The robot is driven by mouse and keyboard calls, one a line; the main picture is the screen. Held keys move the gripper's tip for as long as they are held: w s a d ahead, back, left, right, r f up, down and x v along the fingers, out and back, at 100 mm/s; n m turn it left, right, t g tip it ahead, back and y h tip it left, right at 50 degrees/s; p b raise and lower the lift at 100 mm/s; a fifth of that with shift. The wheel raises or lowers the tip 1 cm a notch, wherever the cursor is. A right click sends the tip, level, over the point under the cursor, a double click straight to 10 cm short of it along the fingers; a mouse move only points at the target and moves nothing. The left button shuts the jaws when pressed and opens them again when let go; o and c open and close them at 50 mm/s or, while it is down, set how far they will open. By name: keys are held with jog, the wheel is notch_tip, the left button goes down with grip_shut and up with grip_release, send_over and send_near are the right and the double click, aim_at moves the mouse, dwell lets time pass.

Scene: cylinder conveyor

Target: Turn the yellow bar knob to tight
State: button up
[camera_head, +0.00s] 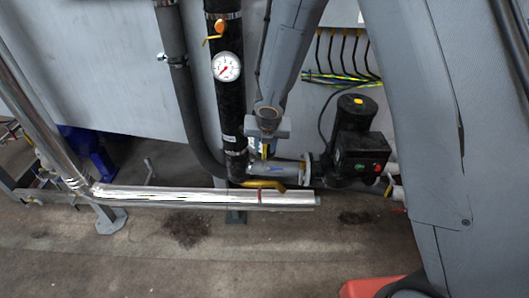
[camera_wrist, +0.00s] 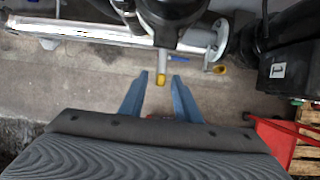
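My gripper (camera_wrist: 160,76) is open, with its two blue fingers apart in the wrist view. A short bar with a yellow end (camera_wrist: 162,80) points toward me between the fingertips, with gaps on both sides. In the head view my gripper (camera_head: 266,142) hangs over the pipework left of the pump. A flat yellow bar handle (camera_head: 263,185) lies along the silver pipe (camera_head: 160,192) below it. I cannot tell whether this handle and the yellow end in the wrist view are the same part.
A black pump (camera_head: 357,140) with a control box stands right of my gripper. A black vertical pipe (camera_head: 228,105) carries a round gauge (camera_head: 226,67) and an orange-yellow handle (camera_head: 213,38). A red object (camera_wrist: 275,138) is at right in the wrist view. Bare floor lies in front.

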jog(key=shift+b+x, duration=0.5)
jog(key=shift+x, duration=0.7)
jog(key=shift+c, duration=0.5)
grip_shut()
